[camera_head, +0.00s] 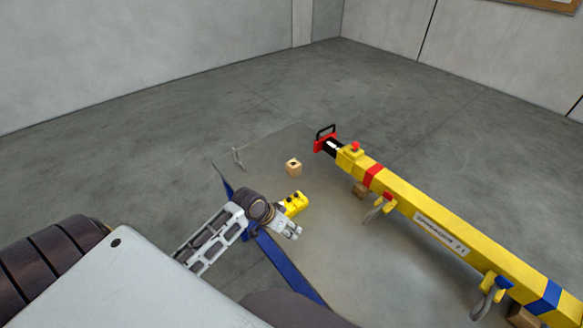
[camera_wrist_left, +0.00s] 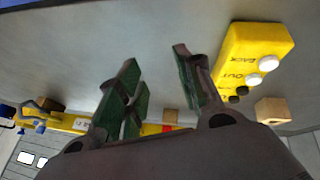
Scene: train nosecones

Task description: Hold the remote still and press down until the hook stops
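The yellow remote (camera_head: 297,203) is at the middle of the head view, just beyond my left gripper (camera_head: 290,231). In the left wrist view, the remote (camera_wrist_left: 252,52) is at upper right, with white and black buttons and the words BACK and OUT. My left gripper (camera_wrist_left: 157,60) has its fingers apart with nothing between them; the remote lies outside the right finger. A yellow beam (camera_head: 430,215) carries grey hooks, one near its middle (camera_head: 375,212) and one nearer the right (camera_head: 486,290). My right gripper does not show.
A small wooden block (camera_head: 293,167) sits on the grey surface beyond the remote. More wooden blocks (camera_head: 360,190) support the beam. A blue edge (camera_head: 285,265) runs under my left arm. The surface between remote and beam is clear.

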